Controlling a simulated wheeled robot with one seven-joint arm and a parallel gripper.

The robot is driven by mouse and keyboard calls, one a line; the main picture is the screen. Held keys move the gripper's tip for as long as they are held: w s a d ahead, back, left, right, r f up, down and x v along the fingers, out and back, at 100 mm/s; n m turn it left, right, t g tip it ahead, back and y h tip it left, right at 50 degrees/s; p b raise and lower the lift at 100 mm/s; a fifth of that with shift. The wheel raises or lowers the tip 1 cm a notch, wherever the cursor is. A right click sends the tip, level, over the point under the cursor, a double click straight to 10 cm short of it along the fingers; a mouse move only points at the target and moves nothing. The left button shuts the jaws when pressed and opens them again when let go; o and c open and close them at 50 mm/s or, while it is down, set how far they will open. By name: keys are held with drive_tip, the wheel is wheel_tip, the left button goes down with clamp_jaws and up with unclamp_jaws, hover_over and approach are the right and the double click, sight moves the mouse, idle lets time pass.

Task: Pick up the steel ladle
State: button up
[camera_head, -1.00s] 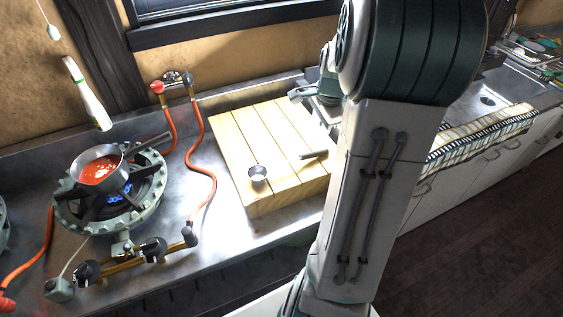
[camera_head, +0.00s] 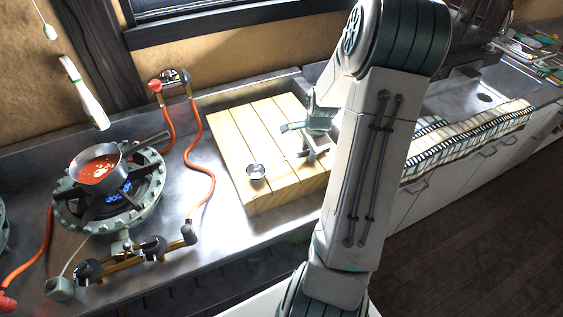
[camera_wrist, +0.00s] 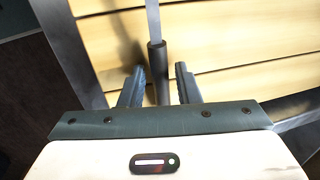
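The steel ladle (camera_head: 257,171) lies on the wooden board (camera_head: 235,150), its round bowl near the board's front left. In the wrist view, the ladle's dark handle grip (camera_wrist: 158,75) and part of its thin steel shaft show; its bowl is out of that view. My gripper (camera_wrist: 160,69) is open, with one finger on either side of the grip and gaps between. In the head view, my gripper (camera_head: 308,152) is low over the board's right side, and it and my arm hide most of the handle.
A pan of red sauce (camera_head: 99,168) stands on a lit gas burner (camera_head: 112,205) at the left. An orange hose (camera_head: 210,170) runs between burner and board. A striped cloth (camera_head: 470,138) hangs over the counter edge at the right, near a sink (camera_head: 470,98).

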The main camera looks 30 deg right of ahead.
clamp_jaws()
drive_tip(key=shift+r, duration=0.1)
